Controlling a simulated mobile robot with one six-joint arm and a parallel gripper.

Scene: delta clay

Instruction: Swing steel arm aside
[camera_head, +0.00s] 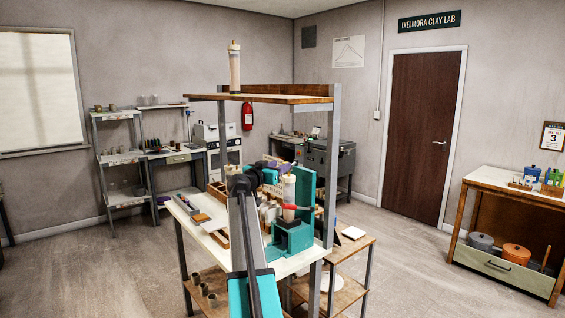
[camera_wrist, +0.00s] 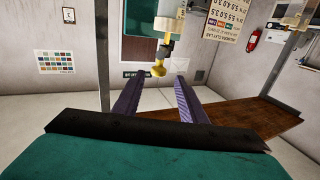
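In the wrist view my gripper (camera_wrist: 159,79) has two purple fingers standing apart with empty space between them. A yellow knob (camera_wrist: 158,71) shows between and just beyond the fingertips, on a thin stem below a pale fitting (camera_wrist: 166,25). I cannot tell whether the fingers touch it. My arm hides much of this area, and I cannot clearly pick out the steel arm.
The bench (camera_head: 287,265) is crowded with small items. A wooden shelf (camera_head: 270,98) above it carries a tall pale cylinder (camera_head: 234,70). A metal post (camera_head: 332,170) stands at the right. Open floor (camera_head: 400,265) lies between the bench and the right cabinet (camera_head: 505,270).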

